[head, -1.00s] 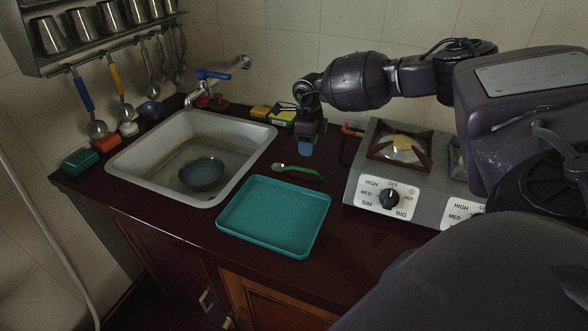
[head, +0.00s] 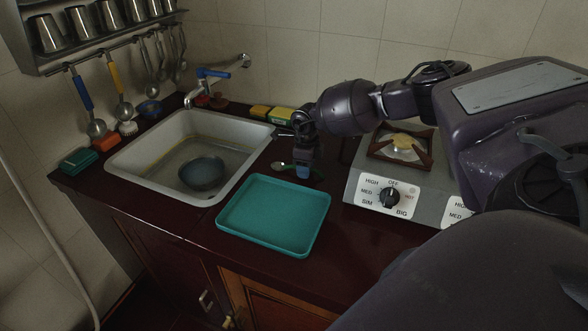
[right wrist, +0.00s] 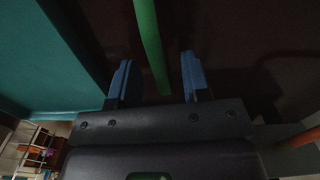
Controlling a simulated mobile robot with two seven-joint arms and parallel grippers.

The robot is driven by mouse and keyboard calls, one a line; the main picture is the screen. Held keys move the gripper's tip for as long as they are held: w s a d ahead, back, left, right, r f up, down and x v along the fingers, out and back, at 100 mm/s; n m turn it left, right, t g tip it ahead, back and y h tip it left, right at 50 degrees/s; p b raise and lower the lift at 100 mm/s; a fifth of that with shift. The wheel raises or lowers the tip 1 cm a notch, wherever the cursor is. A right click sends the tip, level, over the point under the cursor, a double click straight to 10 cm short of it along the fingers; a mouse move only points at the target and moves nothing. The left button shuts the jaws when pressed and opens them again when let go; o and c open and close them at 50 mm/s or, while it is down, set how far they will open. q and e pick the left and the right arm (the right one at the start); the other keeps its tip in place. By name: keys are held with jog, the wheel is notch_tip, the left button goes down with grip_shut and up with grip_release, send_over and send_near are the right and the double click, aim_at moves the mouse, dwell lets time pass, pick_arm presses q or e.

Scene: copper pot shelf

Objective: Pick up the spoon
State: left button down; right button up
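The spoon, with a green handle and a metal bowl, lies on the dark red counter between the sink and the stove. In the head view its bowl (head: 278,165) shows left of my right gripper (head: 304,174), which hides much of the handle. In the right wrist view the green handle (right wrist: 150,45) runs between the two blue fingertips of my right gripper (right wrist: 158,78). The fingers are spread apart with a gap on each side of the handle. My left gripper is not in view.
A teal tray (head: 274,215) lies just in front of the spoon. A stove (head: 385,190) stands to the right, close to my right arm. A white sink (head: 140,170) is to the left. Yellow sponges (head: 261,111) lie behind, near the wall.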

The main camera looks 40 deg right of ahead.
jog(key=c, duration=0.7)
grip_shut()
